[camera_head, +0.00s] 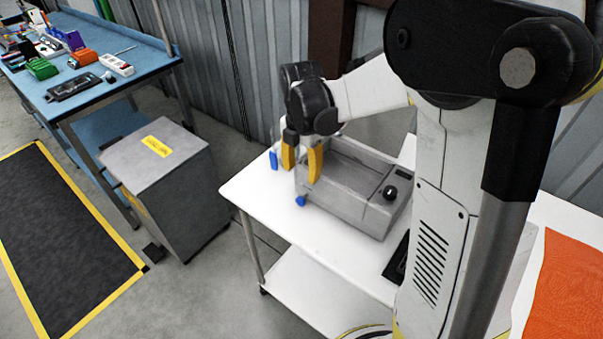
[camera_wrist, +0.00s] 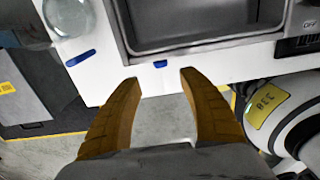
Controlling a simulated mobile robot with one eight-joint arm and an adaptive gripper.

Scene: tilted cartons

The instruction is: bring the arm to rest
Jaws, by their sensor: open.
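My gripper (camera_head: 302,165) hangs from my bent arm over the left edge of a white table (camera_head: 262,205) in the head view. Its yellow-brown fingers stand apart and nothing is between them. In the wrist view my gripper (camera_wrist: 158,78) is also open and empty, with the table's edge and grey floor beyond the fingertips. A grey box-shaped device with an open basin (camera_head: 345,200) sits on the table just right of the gripper; its basin (camera_wrist: 200,45) shows at the top of the wrist view.
A blue item (camera_head: 273,160) and a clear glass vessel (camera_wrist: 68,17) are near the gripper on the table. A grey cabinet (camera_head: 165,170) and a blue workbench (camera_head: 105,88) with several items stand to the left. An orange surface (camera_head: 565,285) is at lower right.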

